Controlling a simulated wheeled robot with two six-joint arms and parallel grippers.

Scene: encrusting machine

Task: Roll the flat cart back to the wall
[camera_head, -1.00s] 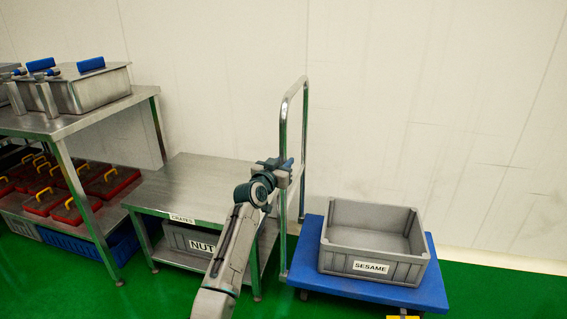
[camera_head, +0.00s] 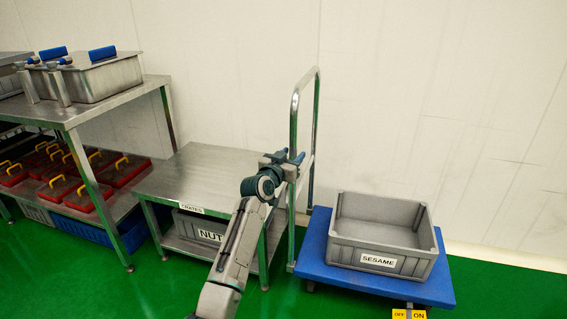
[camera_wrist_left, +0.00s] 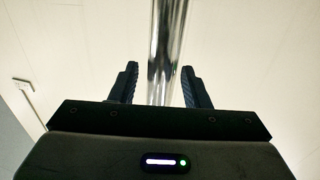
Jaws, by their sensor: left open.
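The flat cart has a blue deck (camera_head: 318,257) and an upright metal push handle (camera_head: 317,110) at its left end. It stands on the green floor near the white wall. A grey crate labelled SESAME (camera_head: 383,237) sits on the deck. My left gripper (camera_head: 292,157) is at the near post of the handle. In the left wrist view the open fingers (camera_wrist_left: 160,84) stand on either side of the shiny post (camera_wrist_left: 164,45), with gaps on both sides. My right gripper is not in view.
A low steel table labelled CRATES (camera_head: 205,172) stands left of the handle, with a grey NUT crate (camera_head: 199,228) below. A taller steel table (camera_head: 75,112) holds lidded metal boxes. A yellow OFF/ON label (camera_head: 409,314) shows below the deck. Green floor is clear at right.

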